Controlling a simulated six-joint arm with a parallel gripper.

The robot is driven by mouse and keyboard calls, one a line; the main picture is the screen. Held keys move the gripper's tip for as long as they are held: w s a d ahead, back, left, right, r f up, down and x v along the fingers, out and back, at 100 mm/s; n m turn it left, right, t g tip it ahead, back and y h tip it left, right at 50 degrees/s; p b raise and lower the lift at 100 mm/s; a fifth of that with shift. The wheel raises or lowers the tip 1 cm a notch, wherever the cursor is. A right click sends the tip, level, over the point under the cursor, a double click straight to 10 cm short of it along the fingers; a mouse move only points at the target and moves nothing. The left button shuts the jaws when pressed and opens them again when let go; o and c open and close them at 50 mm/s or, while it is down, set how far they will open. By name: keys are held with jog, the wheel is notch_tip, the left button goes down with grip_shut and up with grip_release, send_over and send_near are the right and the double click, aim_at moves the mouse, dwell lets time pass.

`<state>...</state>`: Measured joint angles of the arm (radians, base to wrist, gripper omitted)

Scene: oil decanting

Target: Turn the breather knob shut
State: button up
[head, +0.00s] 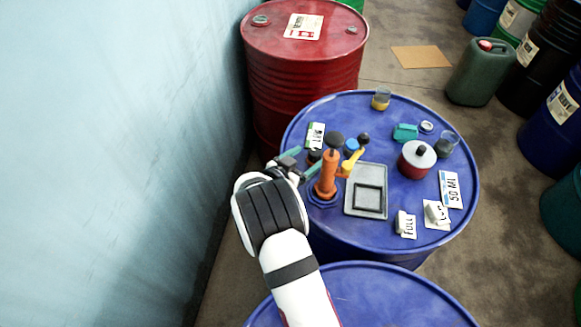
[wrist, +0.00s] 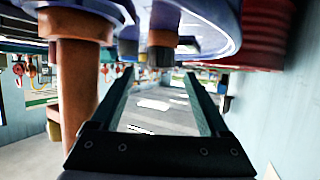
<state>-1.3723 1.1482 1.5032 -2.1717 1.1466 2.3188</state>
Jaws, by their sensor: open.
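A small dark knob with a reddish base (head: 314,157), which looks like the breather knob, stands on the blue drum (head: 455,215) left of the orange hand pump (head: 327,178). My gripper (head: 316,163) reaches in from the left with its teal fingers open, one on each side of the knob in the head view. In the wrist view my gripper (wrist: 160,76) shows spread fingers with nothing clamped. A dark and brown fitting (wrist: 162,42) shows past the fingertips. Whether the fingers touch the knob cannot be told.
The orange pump column (wrist: 80,90) is close beside my fingers. A grey tray (head: 366,205), a red pot (head: 415,165), a glass with yellow oil (head: 381,99) and a white card (head: 316,136) stand on the drum. A red drum (head: 300,75) and the wall (head: 120,150) are behind and left.

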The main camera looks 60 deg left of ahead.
jog(key=v, duration=1)
jog(key=shift+s, duration=0.2)
jog(key=shift+d+r, duration=0.1)
